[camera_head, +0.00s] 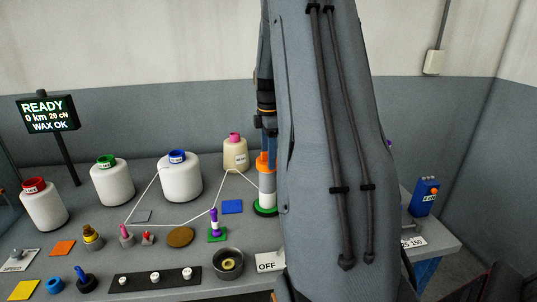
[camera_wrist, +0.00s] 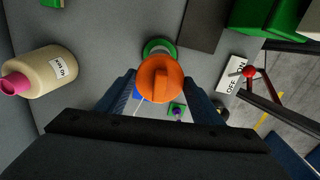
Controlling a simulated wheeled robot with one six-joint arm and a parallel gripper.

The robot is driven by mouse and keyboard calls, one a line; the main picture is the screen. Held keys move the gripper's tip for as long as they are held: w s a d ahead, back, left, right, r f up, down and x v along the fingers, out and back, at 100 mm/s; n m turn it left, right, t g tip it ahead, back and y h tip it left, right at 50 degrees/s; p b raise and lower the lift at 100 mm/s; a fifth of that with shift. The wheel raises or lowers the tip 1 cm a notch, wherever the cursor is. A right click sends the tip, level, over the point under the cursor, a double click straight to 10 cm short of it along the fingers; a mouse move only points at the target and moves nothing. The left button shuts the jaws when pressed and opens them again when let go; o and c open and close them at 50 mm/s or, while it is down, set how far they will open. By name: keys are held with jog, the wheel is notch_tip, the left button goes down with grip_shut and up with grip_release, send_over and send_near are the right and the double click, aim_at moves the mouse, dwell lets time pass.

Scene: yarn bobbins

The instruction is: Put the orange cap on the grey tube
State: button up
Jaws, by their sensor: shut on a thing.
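The orange cap (camera_head: 264,160) sits at the upper end of the grey tube (camera_head: 267,181), which stands upright on a green base and has a white band. In the wrist view the orange cap (camera_wrist: 160,78) lies between the fingers of my gripper (camera_wrist: 159,88), which is shut on it. There the cap covers most of the tube, and its green base (camera_wrist: 158,46) shows behind. Cap and tube look lined up in the head view; I cannot tell whether the cap is fully seated. My arm hides what is just right of the tube.
A cream cone with a pink top (camera_head: 235,153) stands behind left of the tube. White bobbins (camera_head: 181,178) stand further left. A purple peg (camera_head: 214,222) on a green base and a blue square (camera_head: 232,207) are near. An OFF switch plate (camera_head: 268,262) lies in front.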

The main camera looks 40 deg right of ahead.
jog(key=shift+f, duration=0.3)
jog(key=o, duration=1.1)
jog(key=shift+r+b, duration=1.1)
jog(key=shift+r, duration=2.85)
